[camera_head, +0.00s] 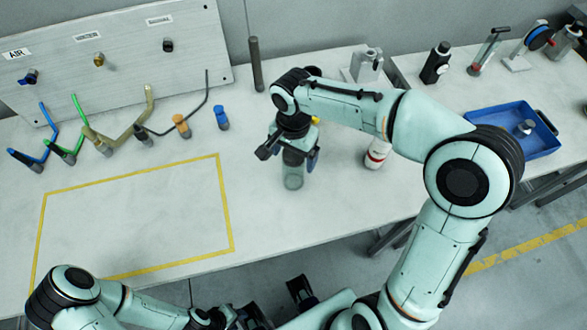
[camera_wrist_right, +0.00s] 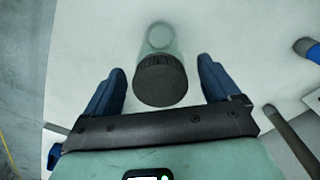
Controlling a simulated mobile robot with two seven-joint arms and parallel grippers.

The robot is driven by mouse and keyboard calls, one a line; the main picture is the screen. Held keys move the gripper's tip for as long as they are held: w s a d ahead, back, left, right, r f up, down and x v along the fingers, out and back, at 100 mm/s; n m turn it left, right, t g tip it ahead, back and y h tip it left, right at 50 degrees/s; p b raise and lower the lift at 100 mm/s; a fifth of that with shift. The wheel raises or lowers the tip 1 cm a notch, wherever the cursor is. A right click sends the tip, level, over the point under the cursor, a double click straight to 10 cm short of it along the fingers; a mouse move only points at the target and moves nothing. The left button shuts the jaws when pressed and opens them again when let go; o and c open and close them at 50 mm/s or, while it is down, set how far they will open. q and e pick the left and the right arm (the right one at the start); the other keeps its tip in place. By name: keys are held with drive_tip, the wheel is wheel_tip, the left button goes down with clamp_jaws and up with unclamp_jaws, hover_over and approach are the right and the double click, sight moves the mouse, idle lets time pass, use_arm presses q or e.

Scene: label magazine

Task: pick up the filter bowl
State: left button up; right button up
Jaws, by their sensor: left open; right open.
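The filter bowl (camera_head: 293,180) looks like a clear greenish cup on the bench top, below my right gripper in the head view. In the right wrist view the bowl (camera_wrist_right: 160,40) shows its clear part and a dark ribbed collar (camera_wrist_right: 160,80). My right gripper (camera_head: 289,156) is open. Its two blue fingers (camera_wrist_right: 163,66) stand on either side of the collar, with a gap on each side. My right arm and gripper hide the upper part of the bowl in the head view. My left gripper (camera_head: 276,304) is open and empty near the bottom edge, away from the bowl.
A yellow-taped rectangle (camera_head: 235,250) marks clear bench left of the bowl. Blue, green, tan and black hoses (camera_head: 75,140) lie by a panel (camera_head: 120,60). A white-and-red bottle (camera_head: 376,156) stands to the right. A blue tray (camera_head: 483,115) sits farther right.

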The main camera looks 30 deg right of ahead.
drive_tip(key=shift+f, duration=1.4)
drive_tip(key=c, duration=1.2)
